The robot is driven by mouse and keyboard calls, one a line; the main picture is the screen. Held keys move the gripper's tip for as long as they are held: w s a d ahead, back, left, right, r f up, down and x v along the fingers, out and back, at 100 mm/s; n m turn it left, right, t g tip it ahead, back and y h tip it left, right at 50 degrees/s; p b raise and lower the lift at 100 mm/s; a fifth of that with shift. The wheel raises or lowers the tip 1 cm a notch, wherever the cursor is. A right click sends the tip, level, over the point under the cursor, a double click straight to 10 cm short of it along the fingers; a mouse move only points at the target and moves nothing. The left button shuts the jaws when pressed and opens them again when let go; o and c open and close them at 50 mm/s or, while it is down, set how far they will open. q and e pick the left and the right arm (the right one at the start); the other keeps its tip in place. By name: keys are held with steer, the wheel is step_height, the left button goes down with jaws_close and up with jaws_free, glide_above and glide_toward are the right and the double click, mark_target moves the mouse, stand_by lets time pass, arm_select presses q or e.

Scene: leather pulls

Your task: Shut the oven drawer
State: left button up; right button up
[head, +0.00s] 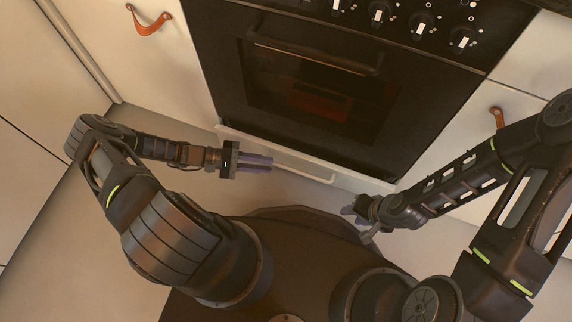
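The oven drawer (345,182) is the pale, low front beneath the black oven (320,85). A thin pale handle (305,176) runs along it. The drawer's top edge shows as a light strip below the oven door; I cannot tell how far out it stands. My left gripper (262,163) is in front of the drawer's left part, its two fingers pointing right with a narrow gap between them. Nothing shows in it. My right gripper (350,209) is low, near the drawer's right end. Its fingers are small and foreshortened, so its opening is unclear.
The oven door has a dark bar handle (315,57) and knobs (380,12) above. White cabinets with leather pulls flank it, one pull at the upper left (149,22) and one at the right (497,117). Pale floor (90,230) is open at the lower left.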

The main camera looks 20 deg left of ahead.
mark_target(285, 166)
arm_select(q)
steer(key=b+x, duration=0.1)
steer(key=x, duration=0.6)
jaws_close()
steer(key=shift+w, duration=0.1)
stand_by(1.3)
